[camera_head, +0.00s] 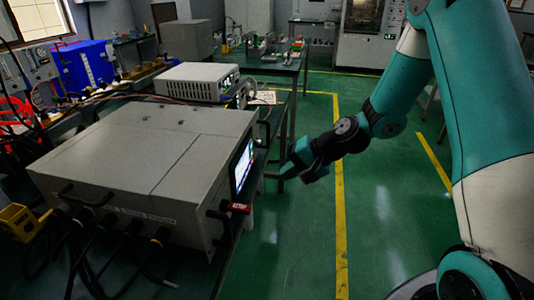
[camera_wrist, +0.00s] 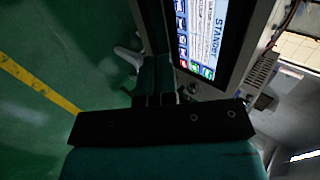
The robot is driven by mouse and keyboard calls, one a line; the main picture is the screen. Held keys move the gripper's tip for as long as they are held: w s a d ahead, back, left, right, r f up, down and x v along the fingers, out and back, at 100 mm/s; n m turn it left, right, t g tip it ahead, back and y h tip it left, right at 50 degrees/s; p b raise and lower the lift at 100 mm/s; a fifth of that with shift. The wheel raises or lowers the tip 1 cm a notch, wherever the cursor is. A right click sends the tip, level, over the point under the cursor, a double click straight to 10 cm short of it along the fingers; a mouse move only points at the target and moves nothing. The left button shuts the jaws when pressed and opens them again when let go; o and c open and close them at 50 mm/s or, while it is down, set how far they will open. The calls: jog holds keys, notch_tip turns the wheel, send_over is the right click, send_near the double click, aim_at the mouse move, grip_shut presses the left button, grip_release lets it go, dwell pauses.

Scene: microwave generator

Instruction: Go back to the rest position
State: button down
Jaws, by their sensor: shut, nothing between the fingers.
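My arm, teal and white with dark joints, reaches in from the right in the head view. My gripper (camera_head: 284,174) is at its end, just right of the grey microwave generator (camera_head: 150,150), above the green floor, and looks empty. In the wrist view my gripper (camera_wrist: 155,98) is shut, with its fingers together. The generator's lit screen (camera_wrist: 201,35) faces it and reads "STANDBY" in the wrist view. The screen (camera_head: 243,165) also shows on the generator's right side in the head view. I cannot tell the exact gap between the fingers and the front panel.
A red part (camera_head: 240,208) and dark handles stick out from the generator's front. Black cables hang at lower left. A light bench instrument (camera_head: 196,81) and a blue box (camera_head: 84,66) stand behind. Green floor with a yellow line (camera_head: 339,200) is open to the right.

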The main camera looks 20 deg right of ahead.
jog(key=s+a+r+n+g+h+p, duration=0.1)
jog(key=s+a+r+n+g, duration=0.2)
jog(key=s+a+r+n, duration=0.6)
jog(key=s+a+r+n+g+h, duration=0.1)
jog(key=s+r, duration=0.3)
jog(key=s, duration=0.4)
jog(key=s+a+r+n+g+h+p, duration=0.1)
jog(key=s+r+n, duration=0.3)
jog(key=s, duration=0.4)
jog(key=shift+s+a+r+h, duration=0.15)
jog(key=shift+s+r+h, duration=0.2)
jog(key=shift+r, duration=0.2)
